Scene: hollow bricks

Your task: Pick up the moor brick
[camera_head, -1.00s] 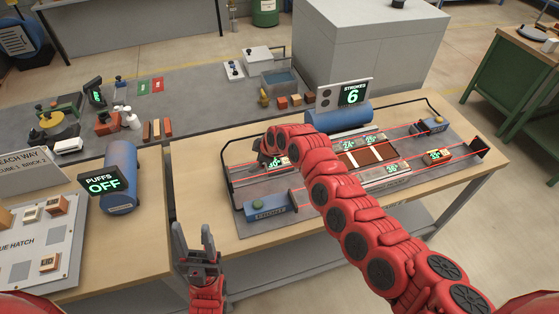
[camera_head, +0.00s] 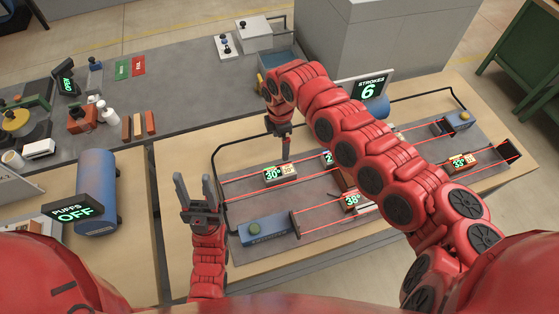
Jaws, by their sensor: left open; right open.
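I cannot tell which brick is the moor brick. A small pale brick (camera_head: 290,170) stands beside a green "30°" readout at the left of the grey bench board (camera_head: 310,190). My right gripper (camera_head: 285,158) points down just above and behind this brick. Its jaws are small in view but open, with nothing seen held. Another brick (camera_head: 472,159) is at the far right by a "33°" readout. A further readout, "38°" (camera_head: 351,200), is at the front middle. My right arm hides the middle of the board. My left gripper (camera_head: 208,192) is open, empty and pointing up, left of the board.
Red lines cross the board lengthwise. A blue box (camera_head: 268,230) is at its front left, and a dark frame runs round its ends. The "STROKES 6" sign (camera_head: 366,87) stands behind. A blue cylinder (camera_head: 96,190) with a "PUFFS OFF" sign stands on the left table.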

